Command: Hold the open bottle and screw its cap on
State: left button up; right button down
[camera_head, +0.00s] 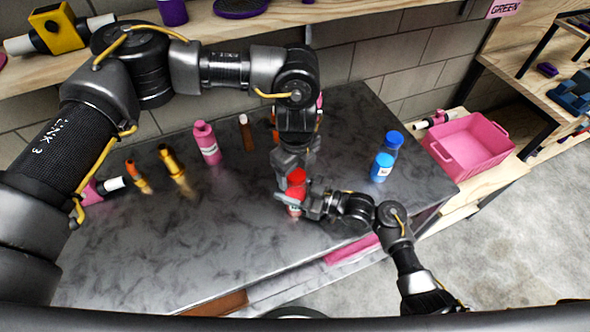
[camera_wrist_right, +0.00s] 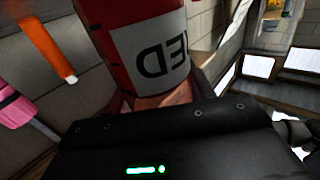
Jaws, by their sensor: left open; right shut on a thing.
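A red bottle (camera_head: 295,211) with a white label is upright above the dark table near its front edge. My right gripper (camera_head: 305,201) is shut on it from the right. In the right wrist view the red bottle (camera_wrist_right: 115,45) fills the top middle, its label lettering upside down. A red rounded top (camera_head: 296,177) shows above the right gripper; I cannot tell whether it is the cap or how it is seated. My left gripper (camera_head: 291,163) points down over this red top, open, its fingers close to it. The bottle's mouth is hidden.
A pink crate (camera_head: 470,146) sits beyond the table's right end. The table's front left is clear.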

pick_arm(q)
notch_tip(320, 180, up, 12)
dwell(0.6)
pick_arm(e)
jog(key=shift+c, duration=2.3)
grip_release()
jog(key=shift+d, duration=0.1)
pick_arm(q)
jog(key=shift+f+b, duration=1.25)
jog(key=shift+b, duration=0.05)
pick_arm(e)
jog(key=v, duration=1)
jog(key=shift+s+d, duration=0.2)
jog(key=shift+d, duration=0.1)
